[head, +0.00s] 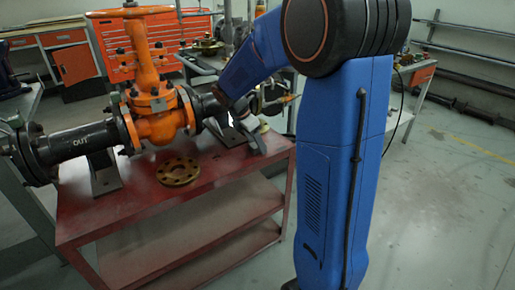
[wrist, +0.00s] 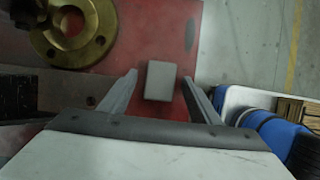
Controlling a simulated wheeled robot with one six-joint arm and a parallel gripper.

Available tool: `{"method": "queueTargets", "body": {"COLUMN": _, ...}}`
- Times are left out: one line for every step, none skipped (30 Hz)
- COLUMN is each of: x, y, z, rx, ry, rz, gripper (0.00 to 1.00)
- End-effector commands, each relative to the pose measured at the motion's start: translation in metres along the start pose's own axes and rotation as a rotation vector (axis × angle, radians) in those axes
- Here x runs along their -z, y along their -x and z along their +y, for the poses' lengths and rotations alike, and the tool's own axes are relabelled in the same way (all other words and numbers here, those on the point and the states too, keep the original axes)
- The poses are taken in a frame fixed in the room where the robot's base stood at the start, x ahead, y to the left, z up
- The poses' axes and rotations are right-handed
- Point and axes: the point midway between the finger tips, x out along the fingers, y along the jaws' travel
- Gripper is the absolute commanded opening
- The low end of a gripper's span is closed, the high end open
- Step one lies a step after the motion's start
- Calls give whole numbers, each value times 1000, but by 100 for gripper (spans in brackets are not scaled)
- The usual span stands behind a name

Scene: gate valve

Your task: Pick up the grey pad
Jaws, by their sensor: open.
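The grey pad (wrist: 161,80) is a small rectangular block on the red surface in the wrist view. My gripper (wrist: 160,77) is open, with one finger to the left of the pad and one to the right. Gaps show between the pad and both fingers. I cannot tell how far the fingertips are above the surface. In the head view my arm reaches down to the right end of the red table (head: 150,205), and I cannot make out the pad clearly there.
A brass flange (head: 178,171) lies on the table, and it also shows at the upper left in the wrist view (wrist: 98,17). The orange gate valve (head: 158,127) and its black pipe (head: 80,144) stand to the left of my arm.

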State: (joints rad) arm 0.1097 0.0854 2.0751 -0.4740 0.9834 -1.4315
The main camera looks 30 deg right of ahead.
Motion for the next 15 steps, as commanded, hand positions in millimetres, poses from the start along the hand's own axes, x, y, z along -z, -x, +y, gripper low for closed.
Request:
{"method": "queueTargets", "body": {"x": 0, "y": 0, "z": 0, "rx": 0, "ry": 0, "rz": 0, "gripper": 57}}
{"method": "queueTargets", "body": {"x": 0, "y": 0, "z": 0, "rx": 0, "ry": 0, "rz": 0, "gripper": 57}}
{"method": "queueTargets", "body": {"x": 0, "y": 0, "z": 0, "rx": 0, "ry": 0, "rz": 0, "gripper": 57}}
{"method": "queueTargets", "body": {"x": 0, "y": 0, "z": 0, "rx": 0, "ry": 0, "rz": 0, "gripper": 57}}
{"method": "queueTargets", "body": {"x": 0, "y": 0, "z": 0, "rx": 0, "ry": 0, "rz": 0, "gripper": 52}}
{"method": "queueTargets", "body": {"x": 0, "y": 0, "z": 0, "rx": 0, "ry": 0, "rz": 0, "gripper": 43}}
{"method": "queueTargets", "body": {"x": 0, "y": 0, "z": 0, "rx": 0, "ry": 0, "rz": 0, "gripper": 36}}
{"method": "queueTargets", "body": {"x": 0, "y": 0, "z": 0, "rx": 0, "ry": 0, "rz": 0, "gripper": 28}}
{"method": "queueTargets", "body": {"x": 0, "y": 0, "z": 0, "rx": 0, "ry": 0, "rz": 0, "gripper": 19}}
{"method": "queueTargets", "body": {"x": 0, "y": 0, "z": 0, "rx": 0, "ry": 0, "rz": 0, "gripper": 13}}
{"method": "queueTargets", "body": {"x": 0, "y": 0, "z": 0, "rx": 0, "ry": 0, "rz": 0, "gripper": 13}}
{"method": "queueTargets", "body": {"x": 0, "y": 0, "z": 0, "rx": 0, "ry": 0, "rz": 0, "gripper": 13}}
{"method": "queueTargets", "body": {"x": 0, "y": 0, "z": 0, "rx": 0, "ry": 0, "rz": 0, "gripper": 13}}
{"method": "queueTargets", "body": {"x": 0, "y": 0, "z": 0, "rx": 0, "ry": 0, "rz": 0, "gripper": 13}}
{"method": "queueTargets", "body": {"x": 0, "y": 0, "z": 0, "rx": 0, "ry": 0, "rz": 0, "gripper": 13}}
